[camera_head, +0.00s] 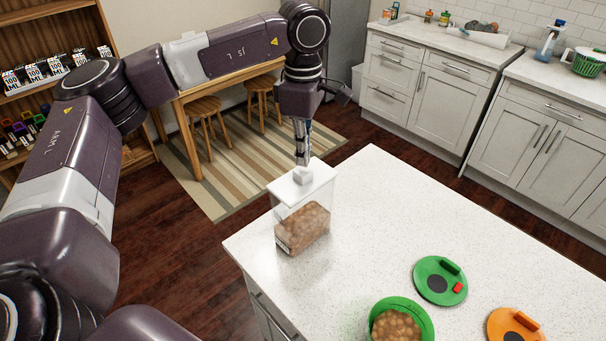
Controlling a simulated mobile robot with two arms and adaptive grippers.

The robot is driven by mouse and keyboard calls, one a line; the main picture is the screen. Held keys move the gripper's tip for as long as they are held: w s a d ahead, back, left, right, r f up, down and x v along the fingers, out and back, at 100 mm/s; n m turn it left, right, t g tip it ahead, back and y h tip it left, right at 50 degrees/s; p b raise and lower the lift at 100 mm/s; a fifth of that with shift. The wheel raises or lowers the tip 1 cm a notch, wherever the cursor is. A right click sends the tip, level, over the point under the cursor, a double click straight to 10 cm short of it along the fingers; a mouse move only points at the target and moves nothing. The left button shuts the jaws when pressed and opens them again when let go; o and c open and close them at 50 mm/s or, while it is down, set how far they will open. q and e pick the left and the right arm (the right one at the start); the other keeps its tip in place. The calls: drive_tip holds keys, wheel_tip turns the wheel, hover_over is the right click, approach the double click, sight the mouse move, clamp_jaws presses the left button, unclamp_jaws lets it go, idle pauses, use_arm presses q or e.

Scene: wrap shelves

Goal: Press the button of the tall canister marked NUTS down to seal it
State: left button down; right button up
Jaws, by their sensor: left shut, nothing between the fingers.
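The tall clear canister (302,229) stands upright near the left corner of the white counter, partly filled with brown nuts. Its white lid (317,174) sits on top, and a white button (302,175) shows at the lid's middle. The label on its side is too small to read. My left gripper (302,163) points straight down with its fingers shut and empty. Its tips are right at the button; I cannot tell whether they touch it. My right gripper is out of view.
On the counter (370,220) are a green bowl (427,317) of nuts, a green lid (428,272) and an orange lid (500,325). The counter's middle is clear. Wooden stools (204,106) stand on a striped rug (190,178) behind it. Grey cabinets (440,105) line the back.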

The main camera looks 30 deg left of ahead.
sight(303, 170)
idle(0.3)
use_arm(q)
drive_tip(key=shift+f, duration=0.15)
drive_tip(key=shift+f+b, duration=0.5)
drive_tip(key=shift+f+b, duration=1.15)
drive_tip(key=shift+f, duration=0.45)
drive_tip(key=shift+r+p, duration=2.45)
drive_tip(key=shift+r, duration=1.45)
drive_tip(key=shift+f, duration=0.1)
